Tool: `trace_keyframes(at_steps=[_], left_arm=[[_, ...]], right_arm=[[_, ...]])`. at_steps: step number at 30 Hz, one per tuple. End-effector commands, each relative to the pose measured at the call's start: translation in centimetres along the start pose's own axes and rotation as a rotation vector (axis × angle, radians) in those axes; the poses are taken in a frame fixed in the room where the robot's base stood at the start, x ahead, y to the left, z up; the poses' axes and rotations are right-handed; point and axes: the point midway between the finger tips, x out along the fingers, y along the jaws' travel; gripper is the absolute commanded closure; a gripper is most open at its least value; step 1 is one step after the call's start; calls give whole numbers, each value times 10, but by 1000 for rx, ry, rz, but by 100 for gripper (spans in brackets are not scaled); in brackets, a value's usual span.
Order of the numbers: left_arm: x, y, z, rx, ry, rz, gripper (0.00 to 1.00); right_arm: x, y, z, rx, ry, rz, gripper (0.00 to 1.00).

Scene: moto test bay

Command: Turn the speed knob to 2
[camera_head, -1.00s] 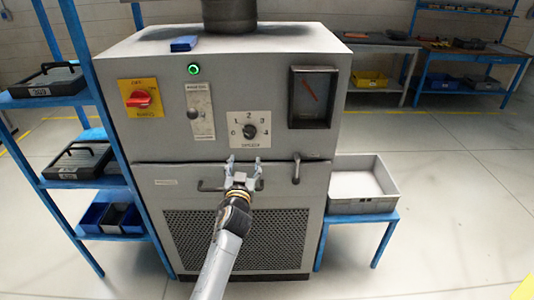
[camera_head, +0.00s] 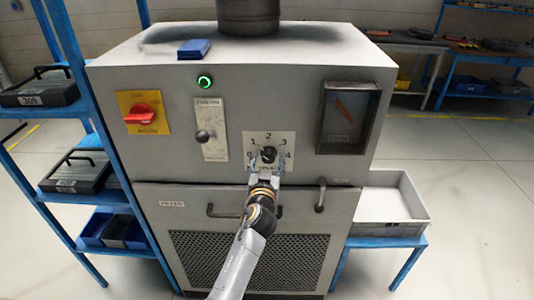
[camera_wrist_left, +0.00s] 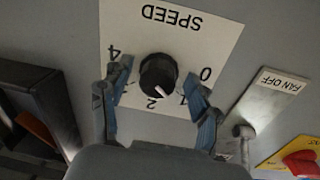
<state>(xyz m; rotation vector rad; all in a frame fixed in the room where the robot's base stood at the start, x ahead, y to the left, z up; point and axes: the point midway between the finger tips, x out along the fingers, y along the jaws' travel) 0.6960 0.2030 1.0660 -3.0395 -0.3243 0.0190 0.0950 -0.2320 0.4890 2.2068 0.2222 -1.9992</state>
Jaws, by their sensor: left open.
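The speed knob (camera_head: 269,154) is a round black knob on a white dial plate (camera_head: 281,139) on the front of the grey machine. In the left wrist view the knob (camera_wrist_left: 158,75) appears upside down with the word SPEED; its white mark points between 2 and 1. My left gripper (camera_head: 268,161) is open, with one fingertip on either side of the knob. In the left wrist view gaps show between the knob and both fingers (camera_wrist_left: 157,103). The 3 is hidden there behind a finger. My right gripper is out of view.
Left of the dial are a fan switch lever (camera_head: 205,136) and a red rotary switch (camera_head: 140,113) on a yellow plate. A gauge (camera_head: 348,117) is to the right. Handles (camera_head: 320,195) are below. Blue shelves stand at left, and a grey bin (camera_head: 390,226) at right.

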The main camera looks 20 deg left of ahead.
Motion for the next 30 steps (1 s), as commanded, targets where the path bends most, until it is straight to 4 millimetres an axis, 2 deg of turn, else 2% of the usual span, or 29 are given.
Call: trace_keyframes(at_steps=[9, 17, 25, 30], left_arm=[[0, 1, 0, 0, 0, 0, 41], [0, 1, 0, 1, 0, 0, 93], [0, 0, 0, 25, -2, 0, 93], [0, 0, 0, 98, -7, 0, 93]], right_arm=[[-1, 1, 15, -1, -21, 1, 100], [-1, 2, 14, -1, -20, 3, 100], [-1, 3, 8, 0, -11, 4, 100], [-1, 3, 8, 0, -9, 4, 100]])
